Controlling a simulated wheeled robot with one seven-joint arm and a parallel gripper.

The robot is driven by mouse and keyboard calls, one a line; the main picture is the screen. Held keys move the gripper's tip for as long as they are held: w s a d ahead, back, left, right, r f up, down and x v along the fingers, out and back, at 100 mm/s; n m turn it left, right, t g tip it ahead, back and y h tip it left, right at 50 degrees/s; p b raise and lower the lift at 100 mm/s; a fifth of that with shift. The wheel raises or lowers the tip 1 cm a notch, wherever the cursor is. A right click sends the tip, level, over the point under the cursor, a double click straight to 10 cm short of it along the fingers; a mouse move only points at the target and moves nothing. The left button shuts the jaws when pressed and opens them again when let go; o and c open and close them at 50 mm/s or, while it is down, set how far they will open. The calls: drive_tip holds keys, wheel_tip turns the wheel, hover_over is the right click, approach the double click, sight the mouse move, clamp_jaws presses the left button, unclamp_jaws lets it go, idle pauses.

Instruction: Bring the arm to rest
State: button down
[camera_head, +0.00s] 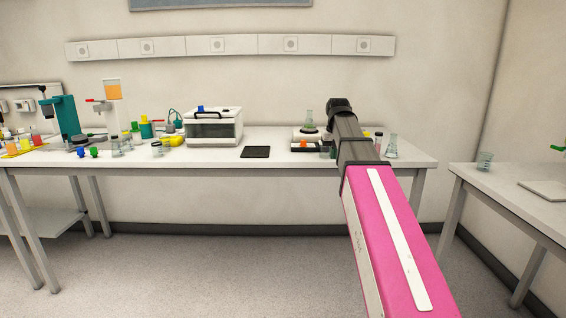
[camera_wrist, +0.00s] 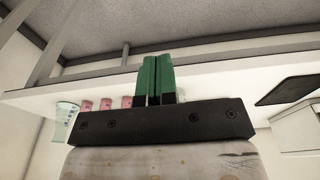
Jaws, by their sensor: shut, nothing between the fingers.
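My arm (camera_head: 388,235), with a pink upper link and dark grey wrist links, reaches from the lower right up over the right part of the lab bench (camera_head: 340,170). In the wrist view my gripper (camera_wrist: 156,58) has its two green fingers side by side and shut, with nothing between them. In the head view the fingers are hidden by the arm. The wrist view is turned over, with the floor at the top and the bench (camera_wrist: 210,72) crossing behind the fingers.
A flask (camera_head: 309,121) on an instrument and another flask (camera_head: 391,146) flank the arm. A black pad (camera_head: 255,152) and a white lidded bath (camera_head: 214,128) stand further left. A glass beaker (camera_wrist: 63,120) and several pink-red containers show near the gripper. A side table (camera_head: 500,190) stands right.

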drive_tip(key=s+f, duration=0.7)
drive_tip(key=f, duration=0.6)
drive_tip(key=s+f+g, duration=0.1)
drive_tip(key=s+f, duration=0.5)
drive_tip(key=f, duration=0.8)
drive_tip(key=s+f, duration=0.7)
drive_tip(key=f, duration=0.6)
drive_tip(key=shift+s+f+g, duration=0.3)
drive_tip(key=shift+s+f, duration=0.05)
